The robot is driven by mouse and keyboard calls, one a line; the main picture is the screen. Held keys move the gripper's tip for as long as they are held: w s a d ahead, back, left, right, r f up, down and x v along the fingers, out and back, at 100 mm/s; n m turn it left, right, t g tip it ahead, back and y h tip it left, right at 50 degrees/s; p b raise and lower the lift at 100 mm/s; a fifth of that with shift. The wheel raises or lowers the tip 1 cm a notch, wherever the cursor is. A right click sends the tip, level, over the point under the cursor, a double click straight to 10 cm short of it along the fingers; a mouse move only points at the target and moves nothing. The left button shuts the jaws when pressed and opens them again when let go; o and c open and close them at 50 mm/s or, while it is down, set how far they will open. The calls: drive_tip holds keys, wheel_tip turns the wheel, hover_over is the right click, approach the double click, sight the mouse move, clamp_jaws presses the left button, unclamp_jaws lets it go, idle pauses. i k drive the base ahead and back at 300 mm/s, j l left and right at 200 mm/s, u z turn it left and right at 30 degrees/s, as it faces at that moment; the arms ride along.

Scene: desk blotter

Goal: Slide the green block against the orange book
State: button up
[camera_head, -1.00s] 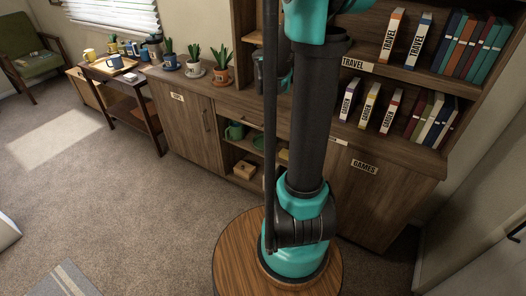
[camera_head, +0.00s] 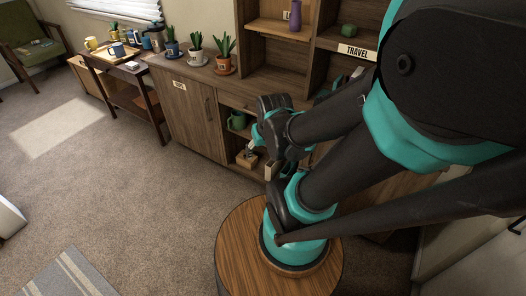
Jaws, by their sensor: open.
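My gripper (camera_head: 262,158) is in front of the open compartment of the low cabinet, at the height of its lower shelf. Its fingers look apart and empty, though they are small and dark here. I cannot make out a green block for certain. A small green object (camera_head: 346,55) sits on the upper right shelf, but its shape is unclear. No orange book can be picked out now; my arm covers most of the right-hand bookshelves.
A light wooden box (camera_head: 246,160) sits on the lower shelf, close to my gripper. A green mug (camera_head: 237,122) stands above it. Potted plants (camera_head: 196,52) line the cabinet top. A side table (camera_head: 128,69) holds mugs and a tray.

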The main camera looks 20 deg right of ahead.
sight(348, 31)
drive_tip(key=z, duration=1.05)
